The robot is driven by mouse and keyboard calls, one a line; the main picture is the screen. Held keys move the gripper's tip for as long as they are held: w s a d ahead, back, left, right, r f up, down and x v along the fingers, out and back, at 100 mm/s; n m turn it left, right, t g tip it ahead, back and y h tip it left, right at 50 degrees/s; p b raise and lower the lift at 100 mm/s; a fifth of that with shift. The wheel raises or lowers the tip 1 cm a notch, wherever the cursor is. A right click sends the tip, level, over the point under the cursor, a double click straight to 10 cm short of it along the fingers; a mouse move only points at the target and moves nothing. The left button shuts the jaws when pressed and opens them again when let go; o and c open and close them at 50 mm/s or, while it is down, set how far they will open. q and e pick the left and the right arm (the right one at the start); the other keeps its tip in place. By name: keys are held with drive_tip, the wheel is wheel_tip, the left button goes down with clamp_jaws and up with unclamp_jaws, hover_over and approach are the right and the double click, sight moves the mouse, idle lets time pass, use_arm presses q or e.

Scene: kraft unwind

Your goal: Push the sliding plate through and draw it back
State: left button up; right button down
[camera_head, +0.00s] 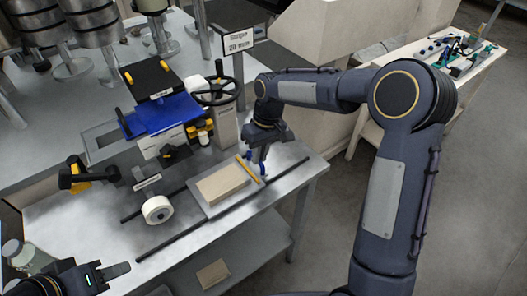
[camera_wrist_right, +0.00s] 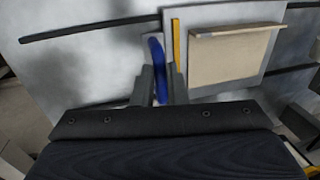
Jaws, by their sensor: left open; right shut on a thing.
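The sliding plate (camera_head: 208,211) is a flat grey plate lying between two dark parallel rails on the metal bench. It carries a tan kraft-coloured block (camera_head: 222,184) and has a yellow strip (camera_head: 248,168) along its right edge. In the right wrist view the plate (camera_wrist_right: 230,17) lies right of the fingers. My right gripper (camera_head: 263,165) points down at the plate's yellow-edged end. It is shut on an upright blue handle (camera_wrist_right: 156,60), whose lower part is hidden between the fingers. My left gripper (camera_head: 122,272) is open and empty at the lower left, away from the plate.
A blue machine (camera_head: 165,118) with a black handwheel (camera_head: 217,90) stands behind the rails. A white roll (camera_head: 157,209) sits near the rear rail (camera_head: 150,203), left of the plate. The front rail (camera_head: 215,220) is bare. A sign (camera_head: 239,40) stands behind.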

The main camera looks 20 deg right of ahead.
drive_tip(key=s+a, duration=0.3)
drive_tip(key=a, duration=0.5)
drive_tip(key=s+a, duration=0.3)
drive_tip(key=a, duration=0.5)
drive_tip(key=s+a, duration=0.3)
drive_tip(key=a, duration=0.6)
drive_tip(key=shift+a+b, duration=0.1)
drive_tip(key=shift+b, duration=0.2)
drive_tip(key=shift+s+a, duration=0.3)
drive_tip(key=shift+a, duration=0.4)
drive_tip(key=c, duration=1.5)
unclamp_jaws()
drive_tip(key=shift+a, duration=0.1)
drive_tip(key=shift+o, duration=0.2)
drive_tip(key=shift+r, duration=0.1)
wheel_tip(320, 180, up, 8)
drive_tip(key=d, duration=0.1)
drive_tip(key=shift+w+d+f, duration=0.25)
drive_tip(key=shift+d, duration=0.05)
